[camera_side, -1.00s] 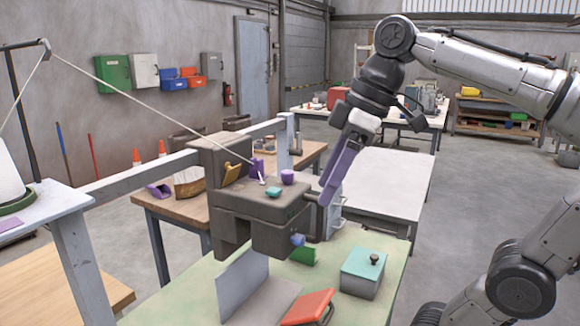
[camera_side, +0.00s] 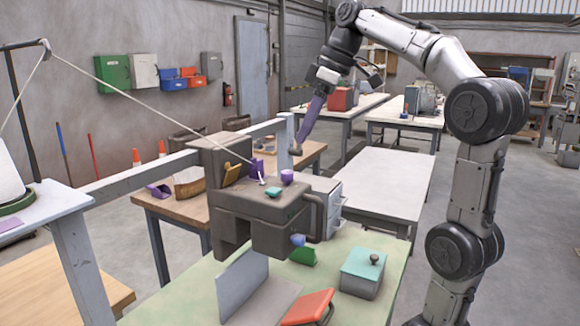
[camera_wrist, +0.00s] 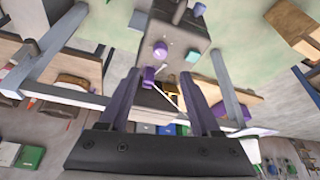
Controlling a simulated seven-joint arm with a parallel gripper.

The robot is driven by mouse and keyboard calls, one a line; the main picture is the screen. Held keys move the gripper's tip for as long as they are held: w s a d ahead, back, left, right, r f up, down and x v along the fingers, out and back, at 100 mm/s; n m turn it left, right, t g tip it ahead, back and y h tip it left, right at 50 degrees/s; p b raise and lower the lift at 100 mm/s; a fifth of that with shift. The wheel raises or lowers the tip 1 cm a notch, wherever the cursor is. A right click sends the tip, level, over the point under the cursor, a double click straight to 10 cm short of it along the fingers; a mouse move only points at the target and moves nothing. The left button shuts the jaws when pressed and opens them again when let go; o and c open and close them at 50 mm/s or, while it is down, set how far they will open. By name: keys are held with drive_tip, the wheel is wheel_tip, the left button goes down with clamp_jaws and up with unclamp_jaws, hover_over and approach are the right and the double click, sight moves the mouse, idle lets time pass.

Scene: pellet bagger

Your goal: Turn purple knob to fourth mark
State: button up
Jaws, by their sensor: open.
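The purple knob (camera_side: 287,176) is on the top of the dark grey bagger (camera_side: 255,203), near its right edge. It also shows in the wrist view (camera_wrist: 160,49), just beyond the fingertips and roughly centred between them. The marks around it are too small to tell. My gripper (camera_side: 296,149) has purple fingers and is above and behind the knob in the side view, clear of it. In the wrist view my gripper (camera_wrist: 162,75) has its two fingers spread wide, with nothing held between them.
A teal knob (camera_side: 274,191) sits close to the purple one, and a purple bracket (camera_side: 256,167) with a white-tipped thread stands behind it. A blue knob (camera_side: 298,240) sticks out from the bagger's front.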

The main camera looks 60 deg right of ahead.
sight(287, 172)
drive_tip(key=x, duration=0.9)
drive_tip(key=shift+f, duration=0.3)
clamp_jaws()
